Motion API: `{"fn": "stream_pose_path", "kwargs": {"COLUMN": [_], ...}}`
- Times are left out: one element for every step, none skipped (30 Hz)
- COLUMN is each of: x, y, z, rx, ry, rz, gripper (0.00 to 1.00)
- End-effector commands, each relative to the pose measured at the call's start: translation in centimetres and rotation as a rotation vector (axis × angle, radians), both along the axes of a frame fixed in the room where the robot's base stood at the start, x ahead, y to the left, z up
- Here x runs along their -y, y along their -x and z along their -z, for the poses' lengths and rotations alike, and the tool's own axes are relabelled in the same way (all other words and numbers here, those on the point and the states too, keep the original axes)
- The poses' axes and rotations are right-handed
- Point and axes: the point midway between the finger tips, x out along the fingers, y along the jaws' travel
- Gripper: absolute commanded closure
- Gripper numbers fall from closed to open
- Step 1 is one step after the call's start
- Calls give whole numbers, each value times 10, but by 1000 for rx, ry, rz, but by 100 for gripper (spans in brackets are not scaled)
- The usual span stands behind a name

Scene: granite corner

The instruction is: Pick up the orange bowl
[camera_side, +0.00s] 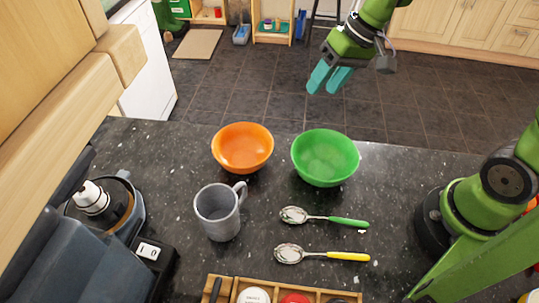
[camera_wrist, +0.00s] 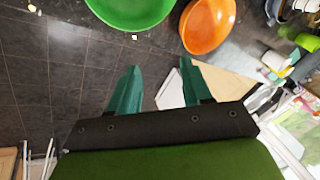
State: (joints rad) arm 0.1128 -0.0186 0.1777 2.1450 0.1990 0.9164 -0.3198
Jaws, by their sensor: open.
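The orange bowl (camera_side: 243,148) sits upright and empty on the dark granite counter, near its far edge. It also shows at the top of the wrist view (camera_wrist: 207,27). The green bowl (camera_side: 325,158) stands just to its right, with a small gap between them; it shows at the top of the wrist view (camera_wrist: 130,12). My gripper (camera_side: 328,80) is open and empty, with teal fingers spread apart. It is up and to the right of the orange bowl in the side view, apart from both bowls. In the wrist view my fingers (camera_wrist: 156,85) point toward the bowls.
A grey mug (camera_side: 219,211) stands in front of the orange bowl. A green-handled spoon (camera_side: 325,217) and a yellow-handled spoon (camera_side: 322,254) lie on the counter. A wooden tray (camera_side: 231,284) is at the front edge. A dark appliance (camera_side: 100,215) stands at left.

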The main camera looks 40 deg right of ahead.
Motion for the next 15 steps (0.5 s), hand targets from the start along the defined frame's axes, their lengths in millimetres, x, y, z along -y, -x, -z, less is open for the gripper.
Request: {"fn": "stream_pose_path", "kwargs": {"x": [-8,-12,-18,-23,-27,-33,-35,-36,-37,-37,-38,-41,-43,-45,-49], "y": [-12,-19,-27,-33,-38,-44,-47,-48,-48,-48,-48,-49,-49,-50,-52], "z": [9,12,15,16,16,12,7,5,6,8,11,16,20,25,33], "rx": [-14,-14,-10,-3,9,34,55,68,73,75,76,76,75,74,73], "ry": [-22,-35,-51,-63,-73,-81,-82,-81,-80,-78,-76,-76,-75,-75,-75], "rz": [-42,-68,-103,-130,-158,-195,-216,-231,-247,-254,-261,-264,-265,-266,-264], "gripper": [51,51,51,51,51,51,51,51,51,51,51,51,51,51,51]}}
